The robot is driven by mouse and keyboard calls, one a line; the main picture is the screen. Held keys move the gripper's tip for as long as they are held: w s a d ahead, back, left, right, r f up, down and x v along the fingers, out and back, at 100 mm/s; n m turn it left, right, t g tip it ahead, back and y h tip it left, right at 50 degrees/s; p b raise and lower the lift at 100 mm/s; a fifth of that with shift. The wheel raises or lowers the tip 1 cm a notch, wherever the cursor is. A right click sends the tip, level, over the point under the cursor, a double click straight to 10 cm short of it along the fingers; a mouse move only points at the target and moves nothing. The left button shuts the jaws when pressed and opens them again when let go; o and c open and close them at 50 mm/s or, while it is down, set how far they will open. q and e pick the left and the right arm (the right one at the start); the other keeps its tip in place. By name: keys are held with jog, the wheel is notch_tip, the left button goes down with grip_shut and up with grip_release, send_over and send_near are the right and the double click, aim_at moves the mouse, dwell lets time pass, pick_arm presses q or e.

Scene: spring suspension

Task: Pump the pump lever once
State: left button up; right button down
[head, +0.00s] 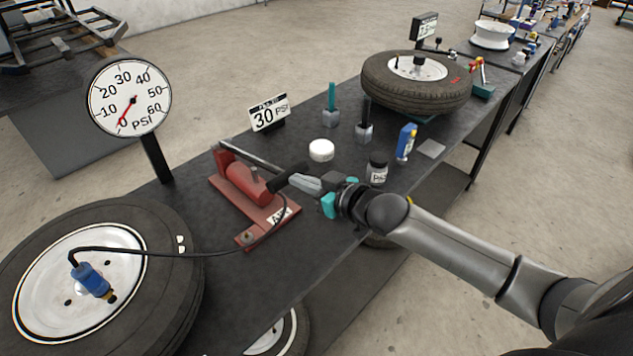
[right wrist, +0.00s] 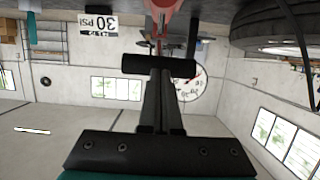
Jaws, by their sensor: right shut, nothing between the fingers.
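The red pump (head: 245,185) stands on its red base plate on the dark bench. Its lever (head: 250,159) is a grey rod slanting from the pump's far left end to a black handle (head: 288,178) at the right. My right gripper (head: 299,183) is shut and empty, with its fingertips at the handle. In the right wrist view the handle (right wrist: 158,66) lies crosswise at the tips of my shut fingers (right wrist: 160,82). I cannot tell whether they touch. My left gripper is not in view.
A round PSI gauge (head: 129,97) has its needle near 0. A hose runs from the pump to a wheel (head: 150,225) at front left. A "30 PSI" sign (head: 268,113), white round container (head: 321,150), small jar (head: 377,168) and another tire (head: 416,98) stand beyond the pump.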

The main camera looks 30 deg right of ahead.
jog(key=shift+v, duration=2.3)
